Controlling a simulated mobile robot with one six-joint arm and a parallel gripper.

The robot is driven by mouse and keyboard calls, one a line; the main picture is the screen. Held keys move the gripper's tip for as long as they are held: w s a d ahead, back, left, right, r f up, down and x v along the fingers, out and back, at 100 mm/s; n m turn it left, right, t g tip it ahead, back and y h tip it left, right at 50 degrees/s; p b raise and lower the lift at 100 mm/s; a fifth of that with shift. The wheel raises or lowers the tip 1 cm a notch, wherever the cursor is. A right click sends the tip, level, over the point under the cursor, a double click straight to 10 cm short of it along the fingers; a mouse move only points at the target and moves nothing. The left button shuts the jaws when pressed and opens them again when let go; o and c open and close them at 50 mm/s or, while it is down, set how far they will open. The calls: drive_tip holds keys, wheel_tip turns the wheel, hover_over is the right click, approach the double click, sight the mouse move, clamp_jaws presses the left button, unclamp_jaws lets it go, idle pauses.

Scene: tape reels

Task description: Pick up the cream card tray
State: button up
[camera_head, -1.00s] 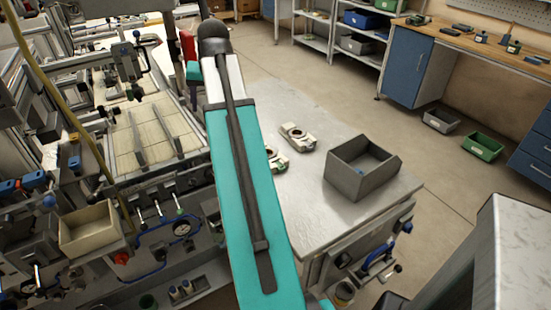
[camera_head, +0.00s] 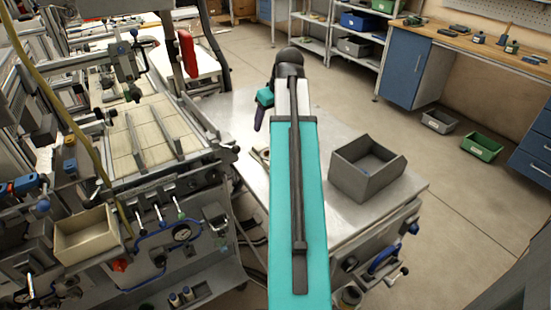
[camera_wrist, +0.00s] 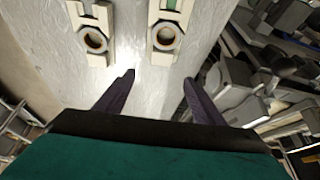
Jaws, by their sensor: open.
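A cream open-topped box (camera_head: 75,242), which looks like the card tray, sits at the front of the machine at lower left in the head view. My gripper (camera_head: 260,121) is far to its right, above the metal table. The wrist view shows my gripper (camera_wrist: 160,77) open, its two dark fingers spread with nothing between them. Beyond the fingertips, two cream pieces with round rings, a left one (camera_wrist: 93,20) and a right one (camera_wrist: 167,18), lie apart on the table. In the head view my arm hides most of them. The cream box is not in the wrist view.
A grey open bin (camera_head: 350,181) stands on the right part of the metal table (camera_head: 232,108). The machine (camera_head: 165,190) with levers and hoses fills the left. Grey and green bins (camera_head: 482,147) lie on the floor near the blue cabinet (camera_head: 409,65).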

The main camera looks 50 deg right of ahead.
drive_tip(key=shift+a, duration=0.15)
idle(0.3)
drive_tip(key=shift+f, duration=0.1)
hover_over(260, 145)
drive_tip(key=s, duration=0.3)
drive_tip(key=shift+w+a+f+p, duration=0.15)
drive_tip(key=shift+f+p, duration=0.1)
drive_tip(key=shift+f, duration=1.7)
drive_tip(key=shift+w+a+f+p, duration=0.1)
drive_tip(key=shift+a+f+p, duration=0.1)
drive_tip(key=shift+f, duration=1.75)
drive_tip(key=shift+f, duration=0.1)
drive_tip(key=shift+p+x, duration=0.6)
drive_tip(key=shift+x, duration=1.9)
drive_tip(key=shift+s, duration=0.1)
drive_tip(key=c, duration=1.3)
